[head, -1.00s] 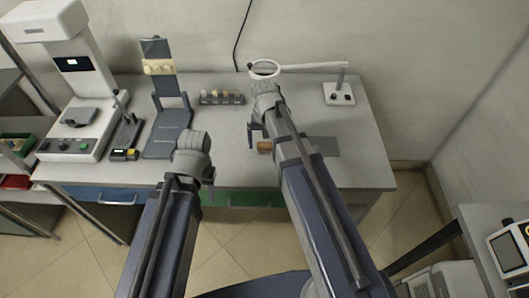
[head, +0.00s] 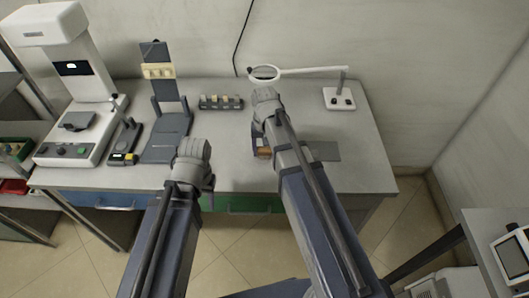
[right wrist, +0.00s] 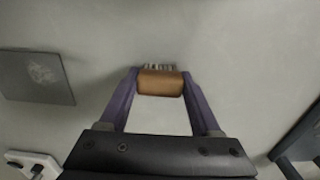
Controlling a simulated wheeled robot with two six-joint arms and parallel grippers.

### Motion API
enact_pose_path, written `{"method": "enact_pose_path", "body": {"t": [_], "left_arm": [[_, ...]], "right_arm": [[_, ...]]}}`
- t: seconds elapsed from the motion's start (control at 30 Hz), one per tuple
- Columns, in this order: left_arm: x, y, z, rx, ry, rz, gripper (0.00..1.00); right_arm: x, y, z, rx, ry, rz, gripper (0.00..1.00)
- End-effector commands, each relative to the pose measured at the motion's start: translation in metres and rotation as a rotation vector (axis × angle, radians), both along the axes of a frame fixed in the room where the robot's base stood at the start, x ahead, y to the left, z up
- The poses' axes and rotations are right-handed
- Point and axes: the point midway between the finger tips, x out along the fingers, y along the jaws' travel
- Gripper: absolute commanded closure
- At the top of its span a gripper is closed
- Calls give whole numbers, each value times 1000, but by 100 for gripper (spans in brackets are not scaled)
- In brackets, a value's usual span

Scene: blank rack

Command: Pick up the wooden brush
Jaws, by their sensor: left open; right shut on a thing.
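The wooden brush (right wrist: 160,83) is a short brown block with bristles along its far side in the right wrist view. My right gripper (right wrist: 160,88) is shut on it, with a purple finger against each end. In the head view the brush (head: 264,151) shows partly beside my right gripper (head: 259,146), low over the table; the arm hides the rest. I cannot tell whether it touches the table. My left gripper (head: 209,186) is near the table's front edge, mostly hidden behind its wrist, open and away from the brush.
A grey plate (head: 325,151) lies right of the brush. A rack of small pieces (head: 221,102), a magnifier lamp (head: 341,98), a dark stand (head: 166,137) and a white instrument (head: 70,148) stand on the table (head: 365,175). The table's right front is clear.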

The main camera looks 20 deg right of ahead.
Motion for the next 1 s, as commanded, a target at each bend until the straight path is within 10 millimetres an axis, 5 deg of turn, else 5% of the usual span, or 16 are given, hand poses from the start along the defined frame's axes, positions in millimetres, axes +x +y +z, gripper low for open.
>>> {"method": "enact_pose_path", "body": {"t": [0.27, 0.67, 1.0], "left_arm": [[0, 0, 0, 0, 0, 0, 50], [0, 0, 14, 0, 0, 0, 50], [0, 0, 62, 0, 0, 0, 50]], "right_arm": [[0, 0, 0, 0, 0, 0, 98], [0, 0, 14, 0, 0, 0, 98], [0, 0, 62, 0, 0, 0, 98]]}}
